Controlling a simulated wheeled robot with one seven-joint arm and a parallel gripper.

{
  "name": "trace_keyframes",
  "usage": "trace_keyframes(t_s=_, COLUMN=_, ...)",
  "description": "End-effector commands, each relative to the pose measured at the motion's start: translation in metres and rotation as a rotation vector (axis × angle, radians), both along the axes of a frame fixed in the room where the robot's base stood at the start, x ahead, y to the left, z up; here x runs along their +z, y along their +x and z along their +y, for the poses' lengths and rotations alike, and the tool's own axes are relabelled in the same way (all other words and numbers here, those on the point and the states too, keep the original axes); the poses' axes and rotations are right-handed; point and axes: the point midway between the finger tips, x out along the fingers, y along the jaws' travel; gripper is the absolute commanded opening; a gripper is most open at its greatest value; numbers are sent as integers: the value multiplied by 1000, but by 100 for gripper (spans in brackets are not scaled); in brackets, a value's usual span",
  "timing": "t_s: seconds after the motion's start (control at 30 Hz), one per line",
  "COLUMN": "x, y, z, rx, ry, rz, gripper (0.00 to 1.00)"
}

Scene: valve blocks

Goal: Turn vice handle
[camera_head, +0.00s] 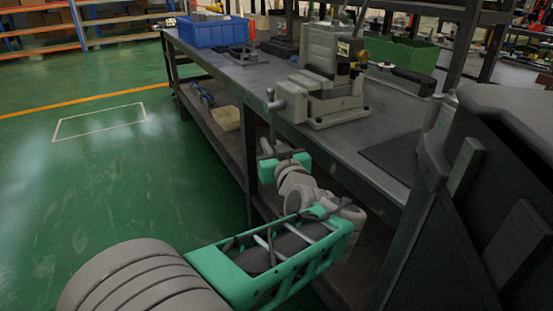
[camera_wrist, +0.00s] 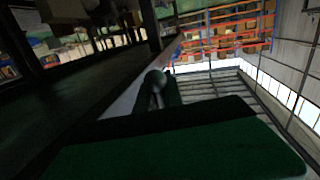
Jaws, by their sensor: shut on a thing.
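A grey vice (camera_head: 332,85) stands on the dark workbench (camera_head: 250,80). Its handle (camera_head: 270,94) is a thin bar with a ball end, hanging roughly upright at the vice's left side, just off the bench edge. My gripper (camera_head: 268,151) is below the vice's screw end, shut on the lower part of the handle. The wrist view shows the handle's ball end (camera_wrist: 156,81) beyond the dark green pads of my gripper (camera_wrist: 165,105). The exact contact between pads and bar is partly hidden.
A blue crate (camera_head: 213,31) stands on the bench to the left, and a green crate (camera_head: 402,53) stands behind to the right. A lower shelf (camera_head: 222,128) holds small items under the bench. The green floor (camera_head: 80,180) to the left is clear.

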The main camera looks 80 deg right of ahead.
Motion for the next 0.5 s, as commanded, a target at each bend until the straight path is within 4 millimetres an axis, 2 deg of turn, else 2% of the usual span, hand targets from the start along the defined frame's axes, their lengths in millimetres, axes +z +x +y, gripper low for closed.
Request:
trace_keyframes(t_s=0.03, x=-8, y=4, z=-1, rx=6, ry=1, rz=-11, gripper=0)
trace_keyframes(t_s=0.5, x=-4, y=11, z=-3, rx=15, ry=-25, rz=-33, gripper=0)
